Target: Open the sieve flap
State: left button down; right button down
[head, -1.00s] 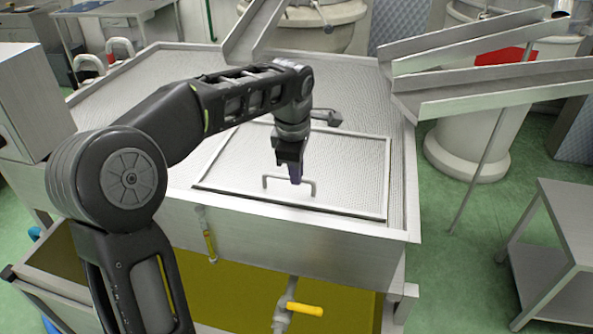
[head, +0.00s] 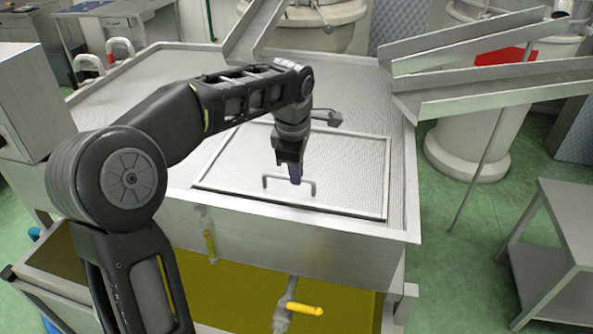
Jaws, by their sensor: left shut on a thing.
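The sieve flap (head: 350,167) is a framed mesh panel set in the mesh top of a large steel tank. It looks flat, level with the mesh around it. A thin bracket-shaped handle (head: 312,187) stands near its front edge. My left gripper (head: 296,178) points down at the handle and is shut on its top bar, with the purple fingertips around it. The fingertips partly hide the bar. My right gripper is not in view.
The steel tank rim (head: 300,216) runs in front of the flap. A yellow-handled valve (head: 305,308) sits below it. Sloping metal chutes (head: 490,70) reach over the right back corner. A steel table (head: 560,235) stands at the right, with green floor between.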

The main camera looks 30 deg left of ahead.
pick_arm(q)
jog(key=w+a+r+p, duration=0.1)
jog(key=w+r+p, duration=0.2)
jog(key=r, duration=0.3)
jog(key=w+r+p, duration=0.3)
jog(key=r, duration=0.4)
jog(key=shift+a+p, duration=0.3)
jog(key=shift+a, duration=0.05)
